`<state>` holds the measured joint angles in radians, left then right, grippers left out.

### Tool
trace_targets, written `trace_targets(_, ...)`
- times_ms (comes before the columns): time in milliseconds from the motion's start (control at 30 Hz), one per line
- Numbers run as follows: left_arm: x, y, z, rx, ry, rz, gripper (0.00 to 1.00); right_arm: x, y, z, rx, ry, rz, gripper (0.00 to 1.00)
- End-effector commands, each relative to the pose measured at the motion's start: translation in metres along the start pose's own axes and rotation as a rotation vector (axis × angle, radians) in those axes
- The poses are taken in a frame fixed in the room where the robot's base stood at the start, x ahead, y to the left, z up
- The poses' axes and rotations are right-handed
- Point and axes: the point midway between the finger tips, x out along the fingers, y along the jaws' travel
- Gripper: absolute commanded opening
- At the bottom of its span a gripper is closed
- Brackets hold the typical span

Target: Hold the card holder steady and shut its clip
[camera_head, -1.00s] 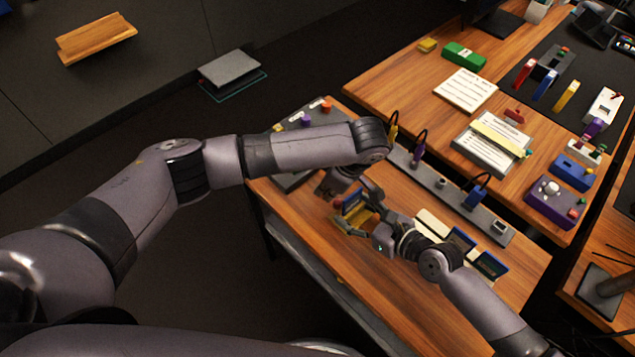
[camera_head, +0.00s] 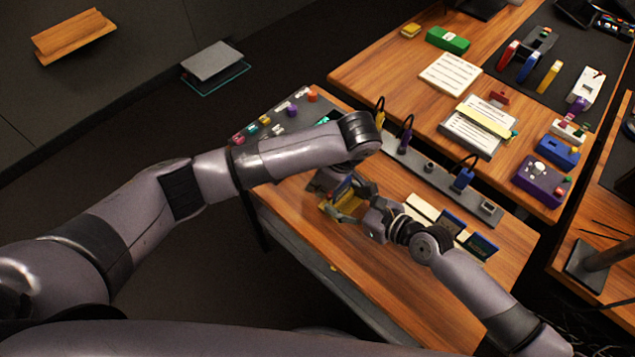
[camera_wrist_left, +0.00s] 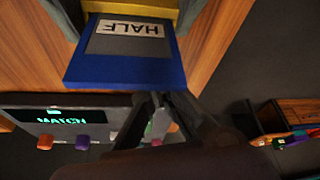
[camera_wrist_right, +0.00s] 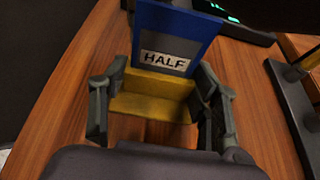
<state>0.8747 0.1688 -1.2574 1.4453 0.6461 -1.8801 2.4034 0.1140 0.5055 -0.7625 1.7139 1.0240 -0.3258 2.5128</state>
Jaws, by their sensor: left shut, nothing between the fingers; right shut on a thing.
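The card holder is yellow and has a blue card labelled HALF standing in it. In the head view the yellow holder (camera_head: 333,208) is partly covered by my grippers. In the right wrist view my right gripper (camera_wrist_right: 160,82) is shut on the holder (camera_wrist_right: 152,103), with a finger at each side of the yellow body. The blue card (camera_wrist_right: 178,28) rises above it. My left gripper (camera_head: 323,182) is at the holder's far-left side. In the left wrist view its empty fingers (camera_wrist_left: 158,98) are shut, close to the blue card's edge (camera_wrist_left: 125,66). The clip's position is unclear.
A dark panel (camera_head: 268,122) with coloured knobs stands at the table's left end, near my left gripper. A strip with cables (camera_head: 430,168) runs behind. More cards stand right, including a dark blue one (camera_head: 482,246).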

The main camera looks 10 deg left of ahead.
Motion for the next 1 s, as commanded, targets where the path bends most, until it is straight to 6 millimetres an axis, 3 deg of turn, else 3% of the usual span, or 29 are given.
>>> trace_targets(667,0.003,0.014,-0.009,0.000,0.000,0.000,0.00,0.000,0.000,0.000,0.000,0.001,0.000,0.26)
trace_targets(767,0.006,0.012,-0.015,-0.001,0.000,-0.001,0.00,0.000,0.000,0.000,0.000,0.001,0.000,0.26)
trace_targets(933,0.017,0.003,-0.044,-0.004,0.001,-0.003,0.00,0.000,0.000,0.000,0.000,0.001,0.000,0.26)
trace_targets(967,0.015,0.003,-0.047,-0.002,0.000,0.000,0.00,0.000,0.000,0.000,0.000,0.001,0.000,0.26)
trace_targets(1000,-0.001,0.006,-0.043,0.000,-0.004,0.006,0.00,0.000,0.000,0.000,0.000,0.001,0.000,0.26)
